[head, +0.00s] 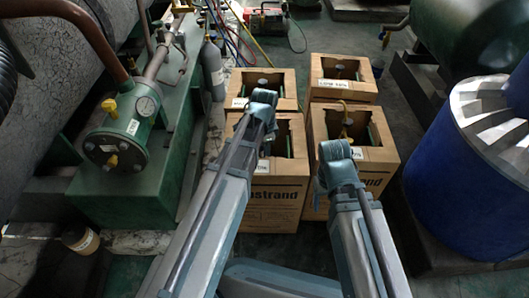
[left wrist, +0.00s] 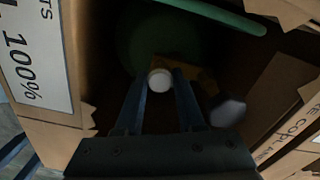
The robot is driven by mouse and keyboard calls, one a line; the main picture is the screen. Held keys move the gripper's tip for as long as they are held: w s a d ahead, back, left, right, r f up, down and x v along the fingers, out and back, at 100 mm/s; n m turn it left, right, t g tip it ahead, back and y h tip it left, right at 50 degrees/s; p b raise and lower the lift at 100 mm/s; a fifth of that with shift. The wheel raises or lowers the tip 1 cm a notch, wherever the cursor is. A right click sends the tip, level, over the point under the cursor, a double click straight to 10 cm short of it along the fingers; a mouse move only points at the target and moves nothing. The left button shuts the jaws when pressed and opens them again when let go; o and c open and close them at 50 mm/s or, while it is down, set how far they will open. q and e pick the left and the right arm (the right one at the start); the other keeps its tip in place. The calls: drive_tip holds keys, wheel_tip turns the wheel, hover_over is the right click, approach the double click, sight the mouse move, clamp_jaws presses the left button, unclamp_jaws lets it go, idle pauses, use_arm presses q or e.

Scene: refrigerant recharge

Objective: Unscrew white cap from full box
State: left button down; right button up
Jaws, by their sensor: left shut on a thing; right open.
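The full box is an open-topped cardboard box (head: 277,205) at front left of a group of boxes in the head view. Its white label (left wrist: 32,55), reading "100%", shows in the left wrist view. Inside is a green cylinder (left wrist: 135,42) with a yellowish valve part (left wrist: 206,80). The small round white cap (left wrist: 160,80) is between the tips of my left gripper (left wrist: 160,88), which is shut on it. In the head view my left arm bends down over this box and hides the fingers. My right arm reaches to the front right box; its gripper is hidden.
The front right box (head: 375,158) has a yellow hose (head: 347,120) in it. Two more boxes (head: 343,72) stand behind. Green machinery (head: 110,190) with a gauge is on the left. A blue drum (head: 450,190) is on the right. A grey bottle (head: 213,70) stands at back left.

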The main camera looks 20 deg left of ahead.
use_arm(q)
drive_tip(key=n, duration=0.3)
drive_tip(key=shift+n, duration=0.3)
idle(0.3)
drive_tip(key=shift+n, duration=0.3)
drive_tip(key=n, duration=0.3)
drive_tip(key=shift+n, duration=1.1)
drive_tip(key=shift+r, duration=0.15)
